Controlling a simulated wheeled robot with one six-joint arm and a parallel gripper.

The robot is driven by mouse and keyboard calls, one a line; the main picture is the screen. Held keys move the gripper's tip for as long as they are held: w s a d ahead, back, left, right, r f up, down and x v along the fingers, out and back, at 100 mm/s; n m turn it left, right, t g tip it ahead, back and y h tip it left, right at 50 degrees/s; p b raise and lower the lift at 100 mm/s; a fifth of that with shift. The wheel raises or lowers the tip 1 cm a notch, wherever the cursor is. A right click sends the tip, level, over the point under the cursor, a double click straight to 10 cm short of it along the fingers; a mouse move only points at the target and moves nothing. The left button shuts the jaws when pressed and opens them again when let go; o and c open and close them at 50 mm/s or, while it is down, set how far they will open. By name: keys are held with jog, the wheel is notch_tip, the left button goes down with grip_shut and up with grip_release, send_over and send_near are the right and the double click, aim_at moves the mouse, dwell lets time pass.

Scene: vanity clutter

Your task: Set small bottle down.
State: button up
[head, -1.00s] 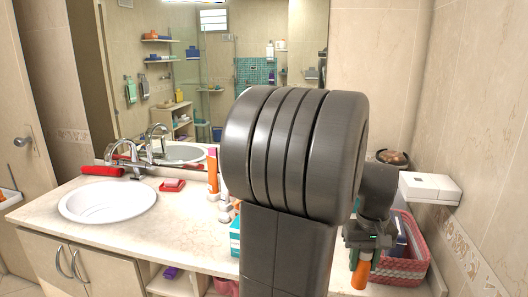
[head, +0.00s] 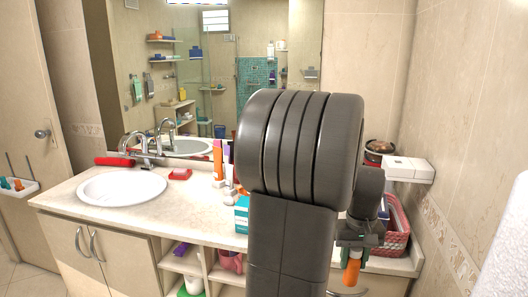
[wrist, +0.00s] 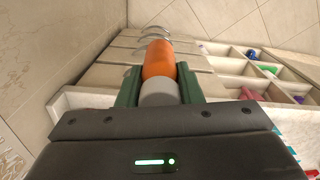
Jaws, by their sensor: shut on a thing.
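The small bottle (head: 352,271) has an orange body and a grey end. My gripper (head: 356,247) is shut on it at the right, in front of the counter's front edge, with the orange part hanging below the fingers. In the wrist view the bottle (wrist: 159,62) sits between the two green fingers of my gripper (wrist: 158,90), its grey end nearest the camera. Drawer fronts with metal handles show beyond it. My arm hides part of the counter in the head view.
The counter (head: 150,212) holds a white sink (head: 122,187), a red soap dish (head: 180,174), an orange bottle (head: 217,160), a teal box (head: 241,214) and a pink basket (head: 398,240) by the right wall. The counter's left front is clear. Open shelves (head: 190,262) lie below.

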jog(key=w+a+f, duration=1.6)
jog(key=a+f, duration=0.2)
jog(key=a, duration=0.3)
jog(key=s+a+f, duration=0.1)
jog(key=s+f, duration=0.3)
jog(key=f, duration=0.2)
jog(key=shift+s+f, duration=0.15)
jog(key=shift+f, duration=0.25)
jog(key=shift+d, duration=0.1)
